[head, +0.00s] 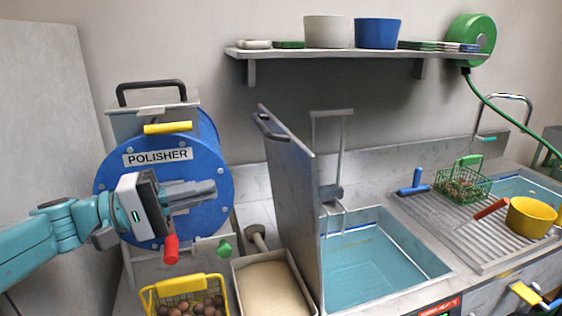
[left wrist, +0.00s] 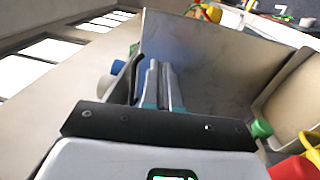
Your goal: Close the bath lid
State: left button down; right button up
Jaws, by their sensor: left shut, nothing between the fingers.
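The bath lid (head: 290,205) is a flat grey panel standing upright at the left edge of the bath. A dark handle (head: 270,126) is on the upper part of its left face. The bath (head: 365,265) is a sunken steel basin of blue-green water, open on top. My left gripper (head: 213,188) is shut and empty, in front of the blue polisher and left of the lid, apparently apart from it. In the left wrist view the shut fingers (left wrist: 160,85) point toward the lid (left wrist: 215,65), with its handle (left wrist: 126,78) beside them. My right gripper is not in view.
The blue polisher (head: 215,150) stands behind my left gripper. A yellow basket (head: 150,300) of chestnuts and a tray (head: 310,300) of pale grains sit below. A dipping rack (head: 333,185) rises beside the bath. A shelf (head: 360,53) hangs above. The drainboard (head: 440,215) lies right.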

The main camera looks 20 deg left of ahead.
pick_arm(q)
jog(key=p, duration=0.4)
send_near(303, 163)
jog(key=x, duration=0.6)
jog(key=shift+w+d, duration=0.2)
jog(key=shift+d, duration=0.1)
jog(key=shift+w+d, duration=0.1)
